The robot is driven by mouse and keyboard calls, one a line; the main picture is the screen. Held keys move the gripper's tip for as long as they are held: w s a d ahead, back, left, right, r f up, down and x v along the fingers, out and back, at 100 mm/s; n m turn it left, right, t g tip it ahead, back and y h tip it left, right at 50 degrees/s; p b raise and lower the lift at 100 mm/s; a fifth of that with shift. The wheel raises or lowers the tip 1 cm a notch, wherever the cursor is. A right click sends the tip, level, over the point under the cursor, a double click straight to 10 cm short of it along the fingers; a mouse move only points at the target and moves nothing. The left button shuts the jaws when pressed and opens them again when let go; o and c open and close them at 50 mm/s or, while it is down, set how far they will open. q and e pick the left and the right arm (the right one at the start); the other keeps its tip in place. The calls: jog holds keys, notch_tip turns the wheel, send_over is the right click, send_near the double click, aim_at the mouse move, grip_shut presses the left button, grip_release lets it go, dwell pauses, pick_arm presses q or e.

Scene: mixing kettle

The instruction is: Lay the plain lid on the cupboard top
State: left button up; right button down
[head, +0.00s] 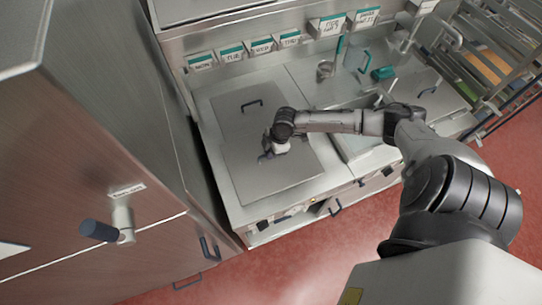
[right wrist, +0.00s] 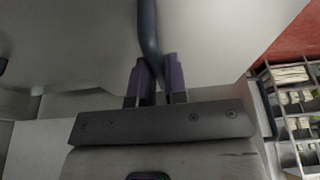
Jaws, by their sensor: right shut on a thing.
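A flat grey metal lid (head: 270,175) lies over the counter unit left of the sink in the head view. My right gripper (head: 267,154) is over it, on its front half. In the right wrist view, my right gripper (right wrist: 155,78) is shut on a dark blue bar handle (right wrist: 149,35), which stands between its two purple fingers. The pale lid surface (right wrist: 90,35) spreads around the handle. A second dark handle (head: 252,102) shows farther back in the head view. I cannot tell if the lid touches the surface below or if both handles are on one plate. My left gripper is out of view.
A tall steel cupboard (head: 90,160) with a blue-tipped lever (head: 100,231) stands at the left. Labelled bins (head: 230,54) line the back. A sink (head: 355,125) and a teal item (head: 382,73) are right of the lid. A rack (head: 490,60) stands far right. Red floor (head: 310,255) is clear in front.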

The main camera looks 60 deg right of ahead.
jog(key=shift+w+f, duration=0.1)
jog(key=shift+f, duration=1.85)
jog(key=shift+f, duration=0.15)
jog(key=c, duration=1.1)
grip_release()
jog(key=shift+c, duration=0.2)
